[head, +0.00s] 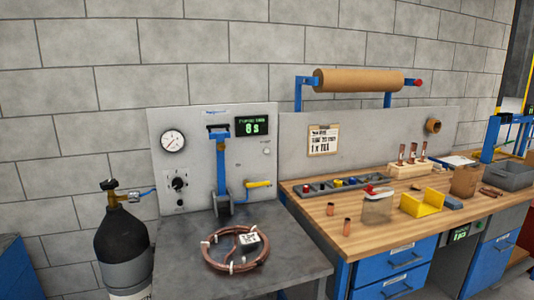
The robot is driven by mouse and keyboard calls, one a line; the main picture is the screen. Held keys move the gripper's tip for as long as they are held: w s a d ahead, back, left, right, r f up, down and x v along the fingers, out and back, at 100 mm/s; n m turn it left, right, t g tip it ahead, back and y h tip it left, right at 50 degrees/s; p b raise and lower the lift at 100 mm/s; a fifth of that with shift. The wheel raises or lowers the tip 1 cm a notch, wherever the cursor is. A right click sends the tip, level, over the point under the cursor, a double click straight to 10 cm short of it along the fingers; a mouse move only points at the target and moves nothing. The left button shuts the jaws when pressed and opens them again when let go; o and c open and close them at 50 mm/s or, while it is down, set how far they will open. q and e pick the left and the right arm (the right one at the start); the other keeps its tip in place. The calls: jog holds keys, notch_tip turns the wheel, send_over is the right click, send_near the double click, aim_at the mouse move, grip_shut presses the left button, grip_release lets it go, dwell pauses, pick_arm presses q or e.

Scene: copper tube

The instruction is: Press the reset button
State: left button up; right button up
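A grey control panel (200,150) stands upright at the back of the grey table. It carries a small pale round button or lamp (266,151) below a green digital display (252,125). A black knob (177,182) sits on the left of the panel, with a small dark round part (180,202) under it. The lettering is too small to read, so I cannot tell which part is the reset button. Neither of my grippers is in view.
A copper coil (222,263) with a tag lies on the grey table (290,262). A blue lever (221,165) and a yellow handle (258,184) stick out from the panel. A black gas cylinder (122,240) stands left. A wooden workbench (379,232) with several items stands right.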

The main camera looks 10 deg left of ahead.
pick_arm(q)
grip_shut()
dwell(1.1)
